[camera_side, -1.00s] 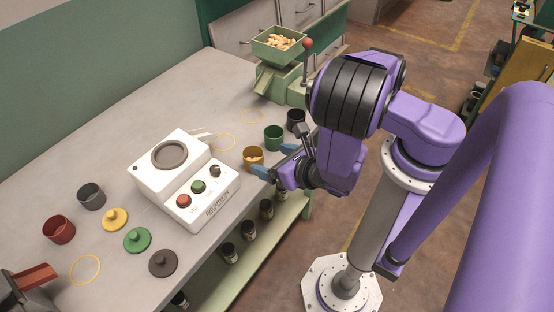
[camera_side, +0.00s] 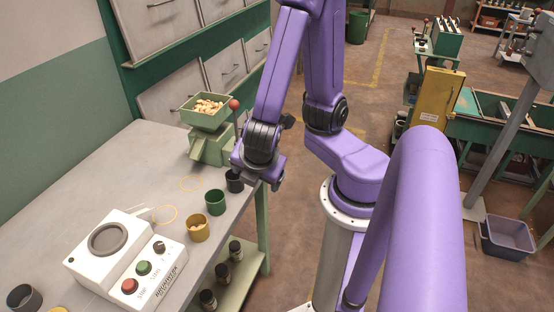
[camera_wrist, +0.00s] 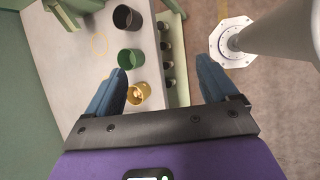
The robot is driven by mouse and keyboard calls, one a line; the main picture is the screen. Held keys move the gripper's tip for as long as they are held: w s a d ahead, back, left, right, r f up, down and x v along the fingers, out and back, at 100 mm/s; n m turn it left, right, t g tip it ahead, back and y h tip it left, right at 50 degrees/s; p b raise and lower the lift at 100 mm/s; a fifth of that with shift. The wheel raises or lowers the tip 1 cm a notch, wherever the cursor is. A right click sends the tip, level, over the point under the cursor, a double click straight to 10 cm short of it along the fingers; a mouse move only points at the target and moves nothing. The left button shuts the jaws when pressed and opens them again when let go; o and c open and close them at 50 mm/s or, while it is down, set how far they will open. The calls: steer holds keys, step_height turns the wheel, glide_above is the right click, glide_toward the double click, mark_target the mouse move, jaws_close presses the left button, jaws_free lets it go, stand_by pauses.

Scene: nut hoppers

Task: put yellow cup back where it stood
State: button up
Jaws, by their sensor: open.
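The yellow cup (camera_side: 198,228) stands upright on the grey table near its front edge, with pale nuts inside. It also shows in the wrist view (camera_wrist: 138,94), partly behind the left finger. Thin yellow rings are marked on the table, one left of the cup (camera_side: 165,215) and one farther back (camera_side: 190,183). My gripper (camera_wrist: 161,68) is open and empty, its blue fingers apart above the table edge. In the side view its fingers are hidden behind my wrist.
A green cup (camera_side: 215,202) and a dark cup (camera_side: 234,181) stand in a row behind the yellow cup. A green hopper (camera_side: 207,110) with nuts is at the far end. A white button box (camera_side: 125,262) stands to the left. Dark jars (camera_side: 222,273) sit on the lower shelf.

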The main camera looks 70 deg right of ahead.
steer(key=s+a+r+m+g+y, duration=0.1)
steer(key=s+r+m+g+y, duration=0.2)
steer(key=s+r+m+y, duration=0.1)
steer(key=shift+s+r+m+y, duration=0.4)
steer(key=shift+s+r+y, duration=0.25)
steer(key=shift+r, duration=0.45)
